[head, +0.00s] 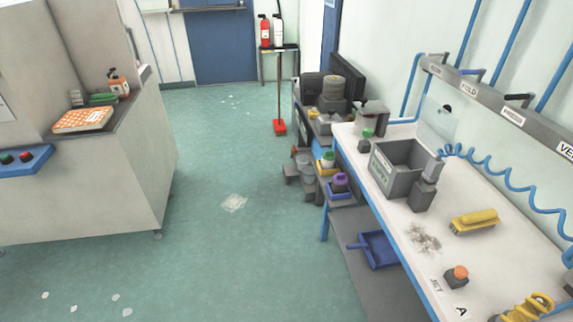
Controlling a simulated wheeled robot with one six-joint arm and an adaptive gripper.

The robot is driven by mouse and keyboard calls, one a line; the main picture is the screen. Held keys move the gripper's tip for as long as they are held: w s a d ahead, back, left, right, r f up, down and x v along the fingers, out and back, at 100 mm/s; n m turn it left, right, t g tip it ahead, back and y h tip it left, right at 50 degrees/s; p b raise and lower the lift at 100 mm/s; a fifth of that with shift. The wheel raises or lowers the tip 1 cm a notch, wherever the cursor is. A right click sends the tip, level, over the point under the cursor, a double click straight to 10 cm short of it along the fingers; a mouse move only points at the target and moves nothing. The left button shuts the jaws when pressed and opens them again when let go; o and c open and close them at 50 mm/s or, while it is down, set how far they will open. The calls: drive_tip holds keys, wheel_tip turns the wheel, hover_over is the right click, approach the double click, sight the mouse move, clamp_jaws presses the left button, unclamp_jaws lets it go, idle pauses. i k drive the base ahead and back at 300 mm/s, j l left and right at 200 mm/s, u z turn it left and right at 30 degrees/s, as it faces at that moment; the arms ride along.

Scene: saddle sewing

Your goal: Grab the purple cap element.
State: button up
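A small purple cap element (340,180) shows in the head view, right of the middle. It sits low at the left side of the white workbench, at a blue-edged holder (341,194). Another holder with a green-topped, yellowish item (327,160) is just behind it. The lower part of the purple piece is hard to make out. My gripper is not in view.
The white workbench (477,190) on the right carries a grey bin (389,172), a yellow brush (474,220) and an orange-topped part (458,274). A blue dustpan (378,249) is below its edge. A large cabinet (60,208) stands left. Green floor (230,255) between is mostly clear.

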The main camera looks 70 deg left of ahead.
sight(339, 181)
drive_tip(key=u, duration=1.5)
